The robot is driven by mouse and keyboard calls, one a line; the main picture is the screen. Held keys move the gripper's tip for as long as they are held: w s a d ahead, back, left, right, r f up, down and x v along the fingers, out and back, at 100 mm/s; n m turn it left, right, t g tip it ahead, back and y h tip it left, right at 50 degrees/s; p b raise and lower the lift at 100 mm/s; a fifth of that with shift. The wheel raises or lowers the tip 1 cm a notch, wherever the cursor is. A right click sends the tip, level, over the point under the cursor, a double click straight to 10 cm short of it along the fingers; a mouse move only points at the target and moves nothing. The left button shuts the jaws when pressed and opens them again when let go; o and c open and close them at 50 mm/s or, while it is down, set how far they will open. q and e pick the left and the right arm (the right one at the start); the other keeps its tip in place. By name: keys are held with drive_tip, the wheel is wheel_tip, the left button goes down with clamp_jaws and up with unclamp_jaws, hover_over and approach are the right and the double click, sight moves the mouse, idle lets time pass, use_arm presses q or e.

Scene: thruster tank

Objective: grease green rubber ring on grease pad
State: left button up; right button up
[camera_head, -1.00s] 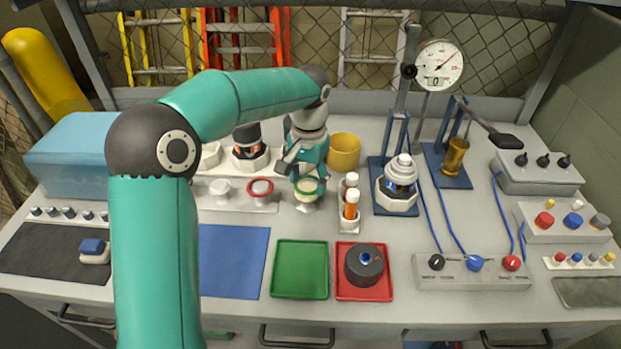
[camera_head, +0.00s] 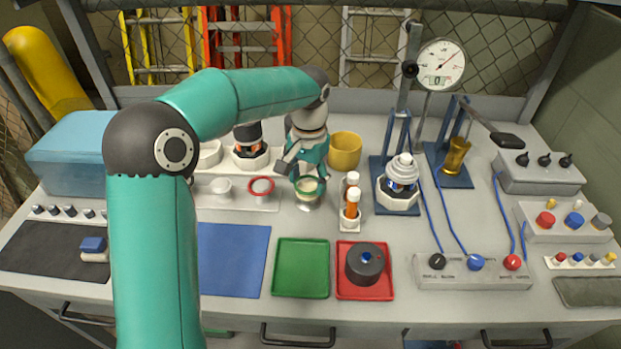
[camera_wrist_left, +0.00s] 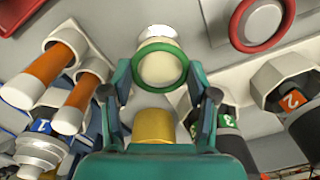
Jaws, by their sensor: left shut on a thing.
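The green rubber ring (camera_wrist_left: 137,62) is between the fingertips of my left gripper (camera_wrist_left: 160,77) in the left wrist view, and the gripper is shut on it. A pale cream, rounded thing (camera_wrist_left: 160,68) shows through the ring's opening, with a white end beyond it. In the head view the ring (camera_head: 309,194) is below my left gripper (camera_head: 305,174), at a small pale stand on the bench. I cannot tell whether the ring touches the cream surface, or whether that surface is the grease pad. My right gripper is out of view.
A red ring (camera_head: 260,194) sits on a stand to the left. A white rack with orange tubes (camera_head: 351,206) is close on the right, and a yellow cup (camera_head: 345,151) stands behind. Green (camera_head: 300,268) and blue (camera_head: 233,260) mats lie in front.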

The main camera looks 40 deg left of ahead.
use_arm(q)
drive_tip(key=shift+f+b, duration=0.35)
drive_tip(key=shift+f, duration=0.2)
idle(0.4)
drive_tip(key=n, duration=0.4)
drive_tip(key=shift+n, duration=0.3)
drive_tip(key=m+p, duration=0.2)
drive_tip(key=m, duration=0.2)
drive_tip(key=shift+r, duration=0.1)
drive_tip(key=m+p, duration=0.1)
drive_tip(key=m, duration=0.2)
drive_tip(key=shift+m, duration=1.1)
